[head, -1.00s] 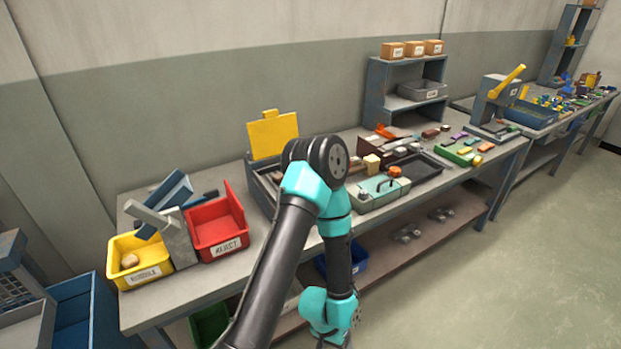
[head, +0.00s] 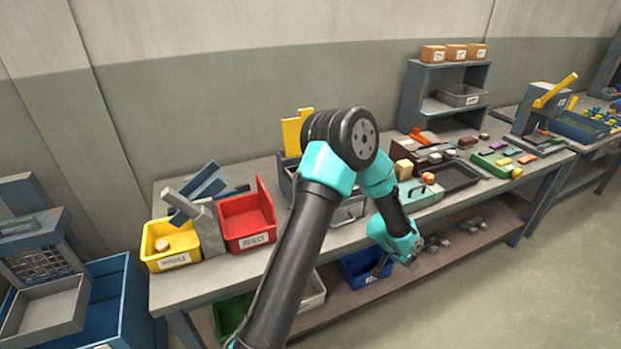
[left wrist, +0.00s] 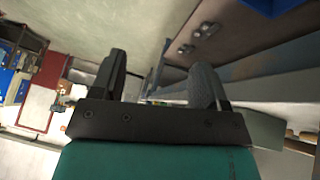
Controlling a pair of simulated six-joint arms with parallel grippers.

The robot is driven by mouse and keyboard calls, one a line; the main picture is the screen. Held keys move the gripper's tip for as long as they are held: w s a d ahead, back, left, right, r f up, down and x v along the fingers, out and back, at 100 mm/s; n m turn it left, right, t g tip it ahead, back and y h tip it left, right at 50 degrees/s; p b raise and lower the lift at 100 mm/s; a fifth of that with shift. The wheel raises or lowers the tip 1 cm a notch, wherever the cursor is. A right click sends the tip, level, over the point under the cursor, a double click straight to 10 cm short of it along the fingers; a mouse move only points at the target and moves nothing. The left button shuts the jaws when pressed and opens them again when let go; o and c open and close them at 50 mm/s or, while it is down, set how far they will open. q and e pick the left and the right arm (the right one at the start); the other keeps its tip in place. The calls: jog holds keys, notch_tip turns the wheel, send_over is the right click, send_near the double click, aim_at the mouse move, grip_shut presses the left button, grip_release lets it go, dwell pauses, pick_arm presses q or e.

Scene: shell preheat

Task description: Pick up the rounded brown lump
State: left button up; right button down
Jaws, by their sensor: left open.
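A rounded tan-brown lump (head: 162,244) lies in the yellow bin (head: 170,262) at the left end of the bench in the head view. Two small dark brown lumps, one longer (head: 467,142) and one smaller (head: 484,136), lie at the back right of the bench. I cannot tell which one the task names. My left gripper (left wrist: 158,75) is open and empty in the left wrist view, with no lump between its fingers. In the head view my left wrist hangs in front of the bench edge, far from the lumps. My right gripper is not seen.
A red bin (head: 246,222) stands beside the yellow one, with a grey-blue device (head: 207,226) between. A box with a yellow lid (head: 292,135), a green case (head: 418,194) and a dark tray (head: 460,177) are further right. Bins sit on the lower shelf. Floor is clear at right.

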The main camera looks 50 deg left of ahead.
pick_arm(q)
jog(key=w+a+r+m+t+y, duration=0.1)
jog(key=w+a+r, duration=0.35)
jog(key=r, duration=0.35)
jog(key=w+a+r+m+t+y, duration=0.1)
jog(key=w+a+r, duration=0.2)
jog(key=w+r, duration=0.35)
jog(key=w+a+r+m+t, duration=0.1)
jog(key=w+a+r, duration=0.3)
jog(key=r, duration=0.5)
jog(key=s+a+r+n+g+y, duration=0.1)
jog(key=s+a+r+n+y, duration=0.15)
jog(key=a, duration=0.65)
jog(key=s+a+r+n+g, duration=0.1)
jog(key=s+a+r+g, duration=0.1)
jog(key=s+a, duration=0.6)
jog(key=s+a+r+n+g+h, duration=0.1)
jog(key=s+a+r+n+g, duration=0.1)
jog(key=s+a+g, duration=0.3)
jog(key=s+a+r, duration=0.1)
jog(key=s+a, duration=0.2)
jog(key=a, duration=0.4)
jog(key=shift+a, duration=0.4)
jog(key=shift+f+n, duration=0.1)
jog(key=shift+n, duration=0.15)
notch_tip(320, 180, down, 12)
jog(key=shift+f, duration=0.1)
